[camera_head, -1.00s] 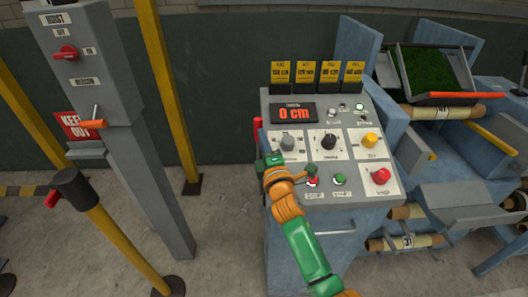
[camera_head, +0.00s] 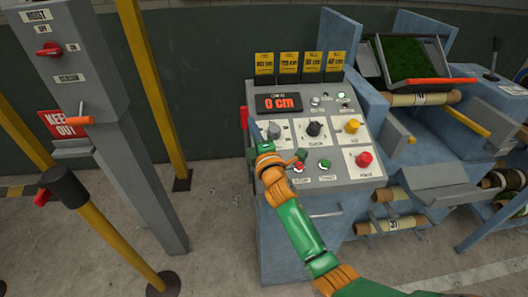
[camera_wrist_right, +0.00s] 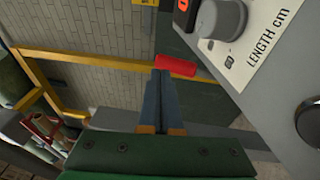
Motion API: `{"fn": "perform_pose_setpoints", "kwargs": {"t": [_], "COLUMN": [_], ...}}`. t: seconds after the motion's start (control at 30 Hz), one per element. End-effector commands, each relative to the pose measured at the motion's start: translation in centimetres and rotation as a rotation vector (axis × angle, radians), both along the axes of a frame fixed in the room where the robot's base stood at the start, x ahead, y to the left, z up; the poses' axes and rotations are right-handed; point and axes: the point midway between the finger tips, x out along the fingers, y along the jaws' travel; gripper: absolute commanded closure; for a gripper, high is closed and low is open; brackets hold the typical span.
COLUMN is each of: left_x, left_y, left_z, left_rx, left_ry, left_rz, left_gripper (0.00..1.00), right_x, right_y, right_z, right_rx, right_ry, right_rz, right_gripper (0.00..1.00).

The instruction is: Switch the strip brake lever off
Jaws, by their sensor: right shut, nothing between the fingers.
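A red grip (camera_head: 244,117) sticks out at the left side of the grey control console. It also shows in the right wrist view (camera_wrist_right: 176,66), as a red cylinder just beyond my fingertips. No label for the strip brake is readable, so I cannot tell for sure that this is its lever. My right gripper (camera_wrist_right: 161,76) is shut and empty, its fingers pointing towards the red grip. Whether they touch it is unclear. In the head view my right gripper (camera_head: 258,148) is at the console's left edge, its fingertips hidden. My left gripper is not in view.
The console has a 0 cm display (camera_head: 279,103), a grey length knob (camera_head: 274,130), a black knob (camera_head: 314,129), a yellow knob (camera_head: 352,126) and a red button (camera_head: 363,159). A hoist post (camera_head: 100,110) and yellow poles stand left. Floor between them is clear.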

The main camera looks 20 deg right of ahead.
Motion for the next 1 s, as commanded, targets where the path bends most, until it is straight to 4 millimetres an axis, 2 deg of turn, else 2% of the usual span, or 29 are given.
{"fn": "perform_pose_setpoints", "kwargs": {"t": [0.13,0.5,0.67,1.0], "left_x": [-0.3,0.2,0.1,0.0], "left_y": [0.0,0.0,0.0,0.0], "left_z": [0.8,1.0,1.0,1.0], "left_rx": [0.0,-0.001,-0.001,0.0], "left_ry": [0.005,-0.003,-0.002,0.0], "left_rz": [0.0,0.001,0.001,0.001], "left_gripper": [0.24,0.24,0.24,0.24], "right_x": [-2.4,-8.7,-9.7,-9.8], "right_y": [0.2,0.7,0.8,0.8], "right_z": [0.7,1.8,2.0,2.1], "right_rx": [-0.002,0.001,0.001,0.0], "right_ry": [0.0,0.0,0.0,0.0], "right_rz": [0.001,0.002,0.002,0.001], "right_gripper": [1.0,1.0,1.0,1.0]}}
